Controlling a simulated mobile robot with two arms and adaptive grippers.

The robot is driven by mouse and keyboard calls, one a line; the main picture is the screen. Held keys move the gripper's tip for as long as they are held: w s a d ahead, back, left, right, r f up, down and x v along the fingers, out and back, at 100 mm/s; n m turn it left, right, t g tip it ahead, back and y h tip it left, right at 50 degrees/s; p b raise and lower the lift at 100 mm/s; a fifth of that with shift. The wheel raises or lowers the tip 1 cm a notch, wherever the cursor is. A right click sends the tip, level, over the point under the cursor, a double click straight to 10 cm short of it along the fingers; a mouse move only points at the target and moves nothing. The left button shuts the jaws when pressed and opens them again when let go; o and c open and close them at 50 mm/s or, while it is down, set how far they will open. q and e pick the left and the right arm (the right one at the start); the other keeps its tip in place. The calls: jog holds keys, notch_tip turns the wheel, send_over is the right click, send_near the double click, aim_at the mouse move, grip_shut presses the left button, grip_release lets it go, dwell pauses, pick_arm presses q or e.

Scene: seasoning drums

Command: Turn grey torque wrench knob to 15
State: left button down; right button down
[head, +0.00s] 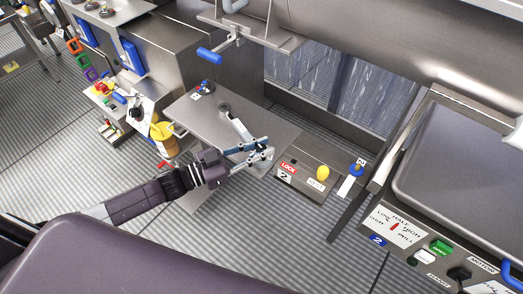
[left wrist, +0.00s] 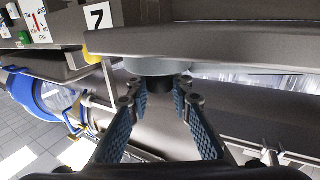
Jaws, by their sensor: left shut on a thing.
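The grey torque wrench (head: 238,128) lies over the metal table plate, its light grey arm running from a round pivot (head: 224,107) down toward my left gripper (head: 258,150). The gripper's blue-padded fingers are at the wrench's near end. In the left wrist view my left gripper (left wrist: 159,88) has its fingertips on either side of a short dark cylinder (left wrist: 158,84) under a round grey piece (left wrist: 158,66), and is shut on it. I take this as the wrench knob. Its scale and the number 15 cannot be read. My right gripper is not in view.
A metal plate (head: 190,112) lies under the wrench. To its right is a panel (head: 306,182) with a red LOCK label, a 2 and a yellow knob (head: 323,172). A yellow container (head: 164,140) stands left of the plate. A large console (head: 470,170) fills the right side.

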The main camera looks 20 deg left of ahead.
pick_arm(q)
jog(key=m+g+h+b, duration=0.2)
jog(key=m+g+b, duration=0.1)
jog(key=shift+w+f+g+h+b, duration=0.15)
jog(key=shift+f+g+h+b, duration=0.15)
jog(key=shift+g+h, duration=0.1)
jog(key=shift+r+m+g+h+b, duration=0.25)
jog(key=shift+m+g+h+b, duration=0.35)
jog(key=shift+m+g+b, duration=0.7)
jog(key=shift+n, duration=0.3)
jog(key=c, duration=1.7)
grip_release()
jog(key=shift+s+a, duration=0.3)
jog(key=shift+a, duration=0.2)
jog(key=v, duration=1.1)
jog(key=shift+w+r, duration=0.1)
jog(key=shift+w, duration=0.05)
